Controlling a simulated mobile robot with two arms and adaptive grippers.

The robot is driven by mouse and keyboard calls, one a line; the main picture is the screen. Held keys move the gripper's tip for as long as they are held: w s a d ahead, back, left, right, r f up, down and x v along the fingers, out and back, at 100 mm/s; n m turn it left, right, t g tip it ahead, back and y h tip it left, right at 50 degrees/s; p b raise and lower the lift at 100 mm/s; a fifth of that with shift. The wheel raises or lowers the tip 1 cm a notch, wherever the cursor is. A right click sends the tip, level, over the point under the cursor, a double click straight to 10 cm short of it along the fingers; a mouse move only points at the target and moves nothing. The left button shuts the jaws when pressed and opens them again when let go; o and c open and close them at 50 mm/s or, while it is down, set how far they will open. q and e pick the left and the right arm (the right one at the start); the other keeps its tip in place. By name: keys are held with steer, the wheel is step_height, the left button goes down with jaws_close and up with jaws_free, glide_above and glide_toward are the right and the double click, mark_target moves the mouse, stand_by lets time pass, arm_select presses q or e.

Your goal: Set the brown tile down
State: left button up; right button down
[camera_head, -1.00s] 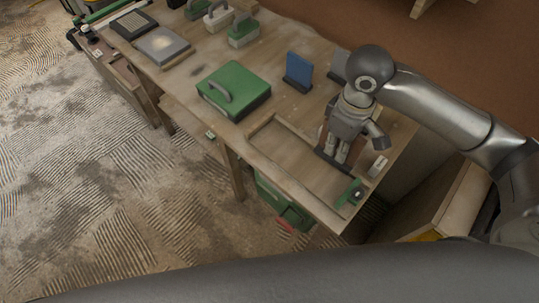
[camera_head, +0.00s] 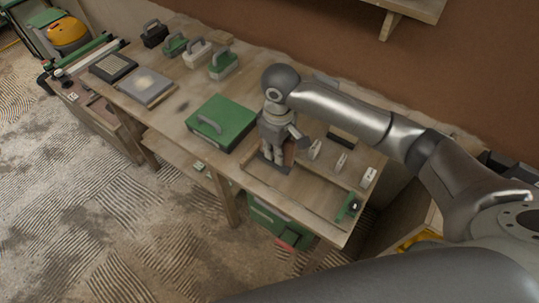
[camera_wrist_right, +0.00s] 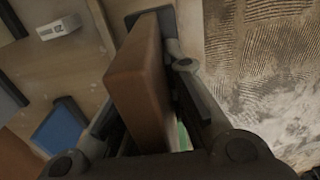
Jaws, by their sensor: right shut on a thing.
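The brown tile (camera_wrist_right: 140,80) is a thick slab in my right gripper (camera_head: 272,163). The right wrist view shows it between the two fingers, which press on its broad sides. In the head view only a narrow brown strip of the tile (camera_head: 289,153) shows beside the fingers. The gripper points down over the left part of a shallow wooden tray (camera_head: 312,198) at the front of the workbench. I cannot tell whether the tile touches the tray. My left gripper is not in view.
A green case (camera_head: 222,122) stands just left of the gripper. Small white labelled blocks (camera_head: 341,162) and a dark slotted stand (camera_head: 343,136) are to the right. A blue tile (camera_wrist_right: 62,127) shows in the right wrist view. The tray's right part is clear.

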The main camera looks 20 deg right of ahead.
steer(key=w+f, duration=0.2)
steer(key=f, duration=0.1)
steer(key=w+f, duration=0.2)
steer(key=shift+w+a+f, duration=0.1)
steer(key=shift+a+f, duration=0.1)
steer(key=shift+a, duration=0.15)
step_height(320, 180, down, 2)
steer(key=shift+f+p, duration=0.15)
steer(key=shift+p, duration=0.6)
steer(key=shift+f, duration=0.4)
steer(key=shift+f, duration=0.1)
steer(key=c, duration=1.5)
jaws_free()
step_height(320, 180, up, 12)
steer(key=shift+r+b, duration=0.1)
steer(key=shift+b, duration=0.5)
